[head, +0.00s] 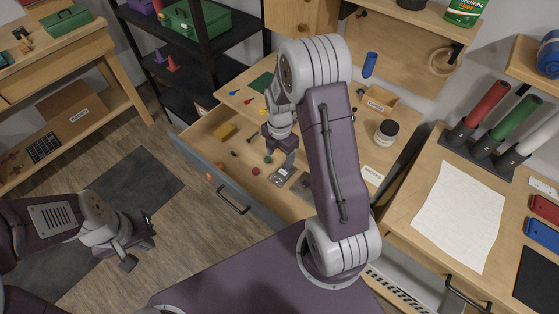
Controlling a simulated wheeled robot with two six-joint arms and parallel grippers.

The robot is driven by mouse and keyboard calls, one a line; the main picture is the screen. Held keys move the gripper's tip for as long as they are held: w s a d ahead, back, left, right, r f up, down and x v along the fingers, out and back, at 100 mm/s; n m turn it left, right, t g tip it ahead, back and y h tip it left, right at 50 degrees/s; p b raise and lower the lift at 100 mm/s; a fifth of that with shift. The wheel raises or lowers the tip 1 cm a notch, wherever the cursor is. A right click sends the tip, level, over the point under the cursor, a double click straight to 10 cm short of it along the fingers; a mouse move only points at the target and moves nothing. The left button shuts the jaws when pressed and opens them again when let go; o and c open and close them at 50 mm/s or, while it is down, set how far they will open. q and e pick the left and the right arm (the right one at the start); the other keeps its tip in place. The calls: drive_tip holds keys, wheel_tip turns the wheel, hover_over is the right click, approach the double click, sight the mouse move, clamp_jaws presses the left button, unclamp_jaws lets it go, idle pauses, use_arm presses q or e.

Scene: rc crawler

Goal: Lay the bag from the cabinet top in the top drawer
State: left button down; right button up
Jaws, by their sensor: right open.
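The top drawer (214,176) is pulled out from the cabinet, with its grey front and dark handle facing the lower left. A small clear bag (282,173) with a pale label appears to lie inside it, toward the right. My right gripper (283,160) is over the drawer, just above the bag, with its jaws open. The arm and gripper hide part of the drawer and cabinet top (395,148); whether the fingers touch the bag cannot be told. My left gripper (142,248) is low over the floor at the left, empty, its fingers apart.
A dark jar (387,132) and a small wooden box (381,99) stand on the cabinet top. A bench with white paper (459,215) is at the right. A black shelf rack stands behind the drawer.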

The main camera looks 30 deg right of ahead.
drive_tip(key=s+a+r+m, duration=0.3)
drive_tip(key=s+m, duration=0.3)
drive_tip(key=m, duration=0.5)
drive_tip(key=s+a+r+m+t, duration=0.1)
drive_tip(key=s+a+r+m, duration=0.3)
drive_tip(key=m, duration=0.6)
drive_tip(key=shift+s+a+r+m, duration=0.2)
drive_tip(key=shift+s+r+m, duration=0.2)
drive_tip(key=shift+s, duration=0.6)
